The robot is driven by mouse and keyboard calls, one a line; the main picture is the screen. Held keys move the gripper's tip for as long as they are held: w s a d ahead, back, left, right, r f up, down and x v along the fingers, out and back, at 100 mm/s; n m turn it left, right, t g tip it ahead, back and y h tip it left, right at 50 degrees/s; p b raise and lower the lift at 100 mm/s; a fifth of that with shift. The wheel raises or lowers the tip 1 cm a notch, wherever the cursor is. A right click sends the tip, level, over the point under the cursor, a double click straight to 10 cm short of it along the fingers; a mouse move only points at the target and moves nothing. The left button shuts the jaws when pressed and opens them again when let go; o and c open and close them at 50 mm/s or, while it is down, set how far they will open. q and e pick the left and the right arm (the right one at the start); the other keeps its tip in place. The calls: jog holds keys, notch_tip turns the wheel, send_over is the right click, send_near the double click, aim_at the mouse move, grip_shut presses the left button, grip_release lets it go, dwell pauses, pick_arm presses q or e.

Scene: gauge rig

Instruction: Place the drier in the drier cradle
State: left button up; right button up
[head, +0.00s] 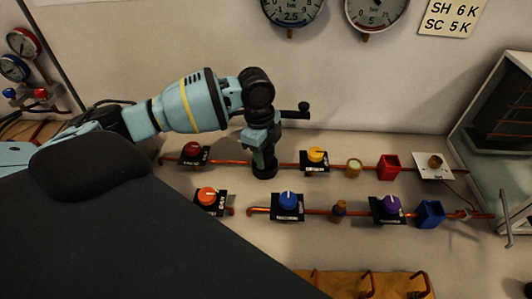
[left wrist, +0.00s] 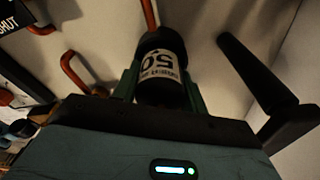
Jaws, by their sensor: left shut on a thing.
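The drier is a black cylinder with a white printed label; it shows in the left wrist view (left wrist: 163,75) and as a dark cylinder in the head view (head: 264,168). My left gripper (head: 264,153) is shut on it, with green fingers on both sides of it in the left wrist view. In the head view the drier lies across the line of the upper copper pipe (head: 228,161), with pipe showing on both sides. I cannot tell whether it touches the pipe. I cannot make out the drier cradle for sure. My right gripper is not in view.
Red (head: 193,153), yellow (head: 317,155), orange (head: 207,196), blue (head: 288,200) and purple (head: 391,204) knobs stand along the pipes. A red box (head: 388,167) and a blue box (head: 430,213) are at right. A tan block (head: 342,288) with copper hooks is in front.

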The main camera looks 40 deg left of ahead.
pick_arm(q)
jog(key=shift+f, duration=0.2)
jog(key=o, duration=1.2)
jog(key=shift+c, duration=0.2)
jog(key=r, duration=0.4)
jog(key=a+r, duration=0.1)
jog(key=r, duration=0.3)
jog(key=r+p, duration=0.1)
jog(key=r, duration=0.3)
jog(key=shift+a, duration=0.2)
